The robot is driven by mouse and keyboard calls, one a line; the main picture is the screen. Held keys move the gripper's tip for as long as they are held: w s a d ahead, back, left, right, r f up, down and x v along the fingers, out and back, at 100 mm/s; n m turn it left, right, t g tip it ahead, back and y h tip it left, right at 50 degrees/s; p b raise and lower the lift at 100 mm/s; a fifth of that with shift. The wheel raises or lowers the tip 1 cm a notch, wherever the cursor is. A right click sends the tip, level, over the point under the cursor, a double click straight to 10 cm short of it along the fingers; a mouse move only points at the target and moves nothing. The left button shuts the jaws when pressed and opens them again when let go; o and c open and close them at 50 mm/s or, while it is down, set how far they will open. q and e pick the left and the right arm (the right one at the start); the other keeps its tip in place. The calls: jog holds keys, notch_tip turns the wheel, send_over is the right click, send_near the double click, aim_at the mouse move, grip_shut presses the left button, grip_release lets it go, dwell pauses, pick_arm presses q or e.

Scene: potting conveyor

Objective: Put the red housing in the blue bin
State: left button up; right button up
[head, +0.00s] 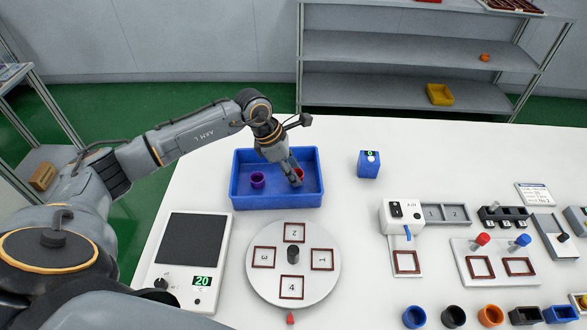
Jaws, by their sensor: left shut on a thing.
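The blue bin (238,188) stands on the white table left of centre, open at the top. My left gripper (295,176) reaches down into the right part of the bin. It is shut on the red housing (300,174), a small round cup, which shows between and beside the fingers inside the bin's outline. I cannot tell whether the housing touches the bin floor. A purple housing (257,180) sits in the left part of the bin. My right gripper is not in view.
A round turntable (293,232) with numbered frames stands in front of the bin. A blue container (369,164) stands right of the bin. Fixtures (490,262) and several cups (490,315) fill the right side. The table behind the bin is clear.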

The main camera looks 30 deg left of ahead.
pick_arm(q)
jog(key=shift+f, duration=0.35)
jog(key=shift+f, duration=0.1)
jog(key=shift+f+b, duration=0.15)
jog(key=shift+b, duration=0.15)
jog(key=o, duration=0.8)
